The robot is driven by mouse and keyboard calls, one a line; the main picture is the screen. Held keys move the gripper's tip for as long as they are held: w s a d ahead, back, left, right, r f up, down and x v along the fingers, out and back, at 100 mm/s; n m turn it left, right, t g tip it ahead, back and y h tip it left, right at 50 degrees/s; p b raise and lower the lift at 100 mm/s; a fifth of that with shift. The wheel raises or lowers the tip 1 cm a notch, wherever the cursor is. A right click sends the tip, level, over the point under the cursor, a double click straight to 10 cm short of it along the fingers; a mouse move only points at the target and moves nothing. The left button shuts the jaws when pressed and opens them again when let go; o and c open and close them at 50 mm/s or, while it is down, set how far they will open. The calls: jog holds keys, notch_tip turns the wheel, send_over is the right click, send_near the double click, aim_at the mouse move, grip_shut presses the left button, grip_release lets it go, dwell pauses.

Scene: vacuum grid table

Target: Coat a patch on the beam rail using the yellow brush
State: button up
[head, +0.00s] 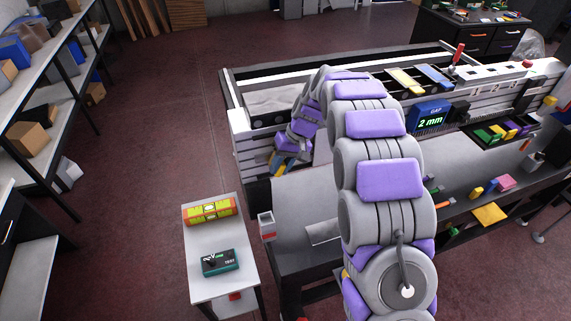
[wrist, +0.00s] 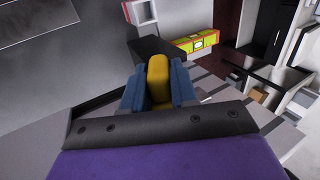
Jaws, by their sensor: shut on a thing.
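My gripper (head: 284,163) is low at the left end of the table, partly hidden by my own arm in the head view. In the wrist view its blue fingers (wrist: 157,92) are shut on a yellow piece, the yellow brush (wrist: 157,78). The brush's bristles cannot be made out. A pale slatted beam rail (head: 246,150) runs along the table's left side, close beside the gripper. Pale slats also show in the wrist view (wrist: 212,88), right of the fingers. I cannot tell whether the brush touches the rail, and no coated patch can be made out.
A small side table (head: 222,277) carries a yellow-and-red spirit level (head: 209,211) and a green tester (head: 220,262). A red-and-white holder (head: 267,226) sits at the worktop corner. A blue gap gauge (head: 430,116) stands right of my arm. Shelves line the left; floor between is clear.

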jog(key=shift+s+a, duration=0.25)
jog(key=shift+a, duration=0.6)
jog(key=shift+s+a, duration=0.2)
jog(key=shift+a, duration=0.6)
jog(key=shift+s, duration=0.15)
jog(key=shift+s+d+b, duration=0.3)
jog(key=shift+s+b, duration=0.1)
jog(key=shift+s, duration=0.5)
jog(key=shift+s+d+b, duration=0.25)
jog(key=shift+s+b, duration=0.1)
jog(key=shift+s, duration=0.6)
jog(key=shift+s+d+b, duration=0.3)
jog(key=shift+s+b, duration=0.1)
jog(key=shift+s, duration=0.5)
jog(key=s, duration=0.1)
jog(key=s+b, duration=0.1)
jog(key=s, duration=0.1)
jog(key=shift+d, duration=0.4)
jog(key=shift+w+f, duration=0.1)
